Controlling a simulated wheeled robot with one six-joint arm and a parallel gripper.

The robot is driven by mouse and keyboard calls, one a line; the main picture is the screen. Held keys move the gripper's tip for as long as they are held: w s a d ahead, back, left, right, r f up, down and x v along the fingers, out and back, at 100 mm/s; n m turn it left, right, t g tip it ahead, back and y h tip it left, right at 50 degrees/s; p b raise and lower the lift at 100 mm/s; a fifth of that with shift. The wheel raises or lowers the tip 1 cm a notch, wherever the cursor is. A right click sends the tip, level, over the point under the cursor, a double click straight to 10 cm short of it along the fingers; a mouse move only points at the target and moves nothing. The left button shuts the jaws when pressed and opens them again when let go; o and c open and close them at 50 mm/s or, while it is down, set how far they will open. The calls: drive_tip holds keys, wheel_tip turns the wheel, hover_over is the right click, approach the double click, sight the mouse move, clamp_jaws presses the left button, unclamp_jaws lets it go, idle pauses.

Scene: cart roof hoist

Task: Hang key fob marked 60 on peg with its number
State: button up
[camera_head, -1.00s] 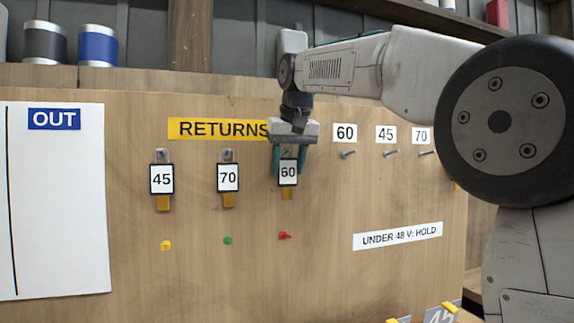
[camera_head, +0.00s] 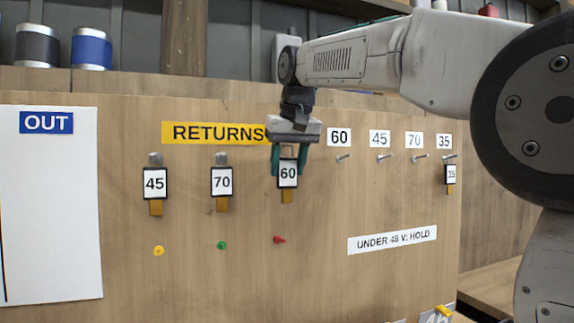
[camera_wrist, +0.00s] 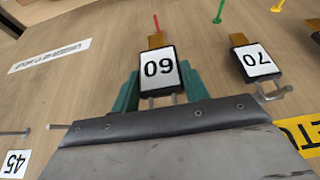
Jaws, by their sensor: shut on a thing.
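The key fob marked 60 (camera_head: 288,174) is black-framed with a white face and a brown tab below. My gripper (camera_head: 289,162) is shut on it with teal fingers, in front of the board below the RETURNS label. In the wrist view the fob (camera_wrist: 159,68) sits between the fingers (camera_wrist: 160,90). Whether it still touches a hook behind it is hidden. The number label 60 (camera_head: 339,138) is on the board to the right, with a bare metal peg (camera_head: 343,158) below it.
Fobs 45 (camera_head: 155,183) and 70 (camera_head: 221,181) hang to the left. Pegs under labels 45 (camera_head: 380,139) and 70 (camera_head: 414,140) are bare. A fob 35 (camera_head: 450,175) hangs under label 35 (camera_head: 444,141). Coloured pins sit below the fobs.

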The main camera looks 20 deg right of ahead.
sight(296, 164)
drive_tip(key=shift+s, duration=2.5)
